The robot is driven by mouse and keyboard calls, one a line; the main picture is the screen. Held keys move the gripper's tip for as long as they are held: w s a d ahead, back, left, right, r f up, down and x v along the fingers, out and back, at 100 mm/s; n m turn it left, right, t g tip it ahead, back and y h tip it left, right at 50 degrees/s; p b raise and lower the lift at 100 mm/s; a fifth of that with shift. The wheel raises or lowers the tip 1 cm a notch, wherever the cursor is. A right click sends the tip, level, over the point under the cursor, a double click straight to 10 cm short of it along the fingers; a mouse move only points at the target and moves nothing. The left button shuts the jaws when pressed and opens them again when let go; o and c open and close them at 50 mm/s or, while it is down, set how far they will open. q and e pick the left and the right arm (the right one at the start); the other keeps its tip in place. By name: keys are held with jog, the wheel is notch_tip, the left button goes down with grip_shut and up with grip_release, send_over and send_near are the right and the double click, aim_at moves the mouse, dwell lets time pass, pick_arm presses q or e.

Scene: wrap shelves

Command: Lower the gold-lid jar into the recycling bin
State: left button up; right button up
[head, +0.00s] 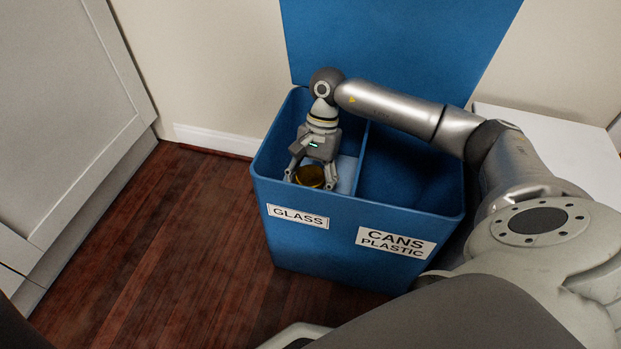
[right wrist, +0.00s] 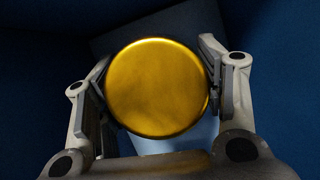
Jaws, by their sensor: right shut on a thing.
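The gold-lid jar (head: 310,176) is inside the left compartment of the blue recycling bin (head: 290,245), the one labelled GLASS. In the right wrist view its round gold lid (right wrist: 157,88) faces the camera, between the two fingers. My right gripper (head: 312,174) reaches down into that compartment and is shut on the jar. The jar's body is mostly hidden below the lid, so I cannot tell whether it touches the bottom. My left gripper is not in view.
A divider (head: 361,160) separates the GLASS compartment from the CANS PLASTIC compartment (head: 410,180), which looks empty. The bin's blue lid (head: 400,45) stands open at the back. A pale cabinet (head: 65,110) is at left, with bare wooden floor (head: 165,250) between.

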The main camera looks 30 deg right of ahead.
jog(key=o, duration=1.2)
jog(key=shift+f, duration=0.1)
jog(key=v, duration=0.7)
jog(key=shift+d+r, duration=0.1)
jog(key=shift+r, duration=0.2)
